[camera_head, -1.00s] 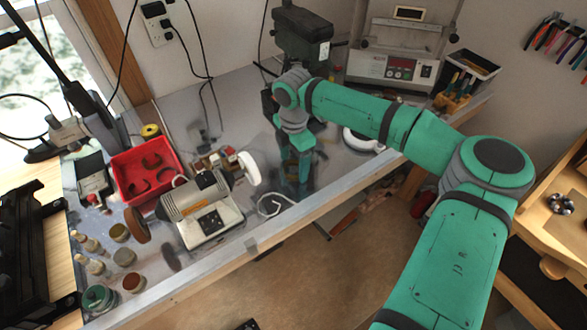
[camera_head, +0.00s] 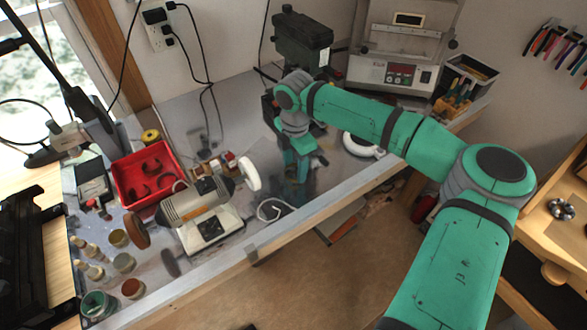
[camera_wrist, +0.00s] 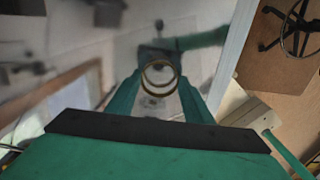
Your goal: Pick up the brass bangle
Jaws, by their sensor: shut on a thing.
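The brass bangle (camera_wrist: 160,62) is a thin, gold-coloured ring between the fingertips of my gripper (camera_wrist: 160,78) in the wrist view. The fingers are shut on it, and the ring's opening faces the wrist camera. In the head view my gripper (camera_head: 298,172) points down over the grey metal bench, near its front edge. The bangle cannot be made out there. I cannot tell how far it is above the bench.
A bench grinder (camera_head: 205,213) with a white wheel stands left of my gripper, in front of a red tray (camera_head: 146,172). A drill press (camera_head: 302,38) stands behind. Small jars line the left front.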

